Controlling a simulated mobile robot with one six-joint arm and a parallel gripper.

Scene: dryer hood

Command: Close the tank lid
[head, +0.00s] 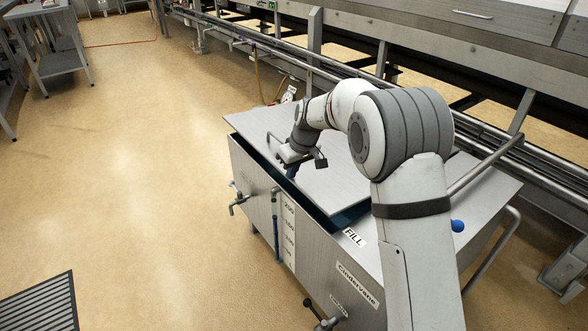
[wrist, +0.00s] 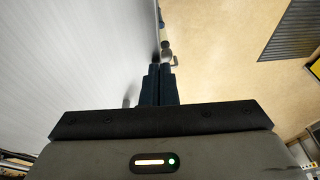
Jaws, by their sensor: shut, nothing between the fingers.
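The metal tank (head: 262,200) stands in the middle of the head view, with a level scale and a FILL label. Its flat grey lid (head: 335,178) sits low over the opening, slightly raised; a dark gap shows along the near edge. My gripper (head: 291,172) is at the lid's front-left edge, fingers pointing down; whether it touches the lid I cannot tell. In the wrist view the dark fingers of my gripper (wrist: 159,70) are together and empty. A pale brushed surface, probably the lid (wrist: 75,55), fills the left of that view.
A valve handle (head: 239,201) sticks out of the tank's left side. A blue knob (head: 457,226) and bent metal bars are on the right. Pipes and a long machine run behind. A floor grate (head: 40,305) lies at lower left; the floor (head: 140,170) left of the tank is clear.

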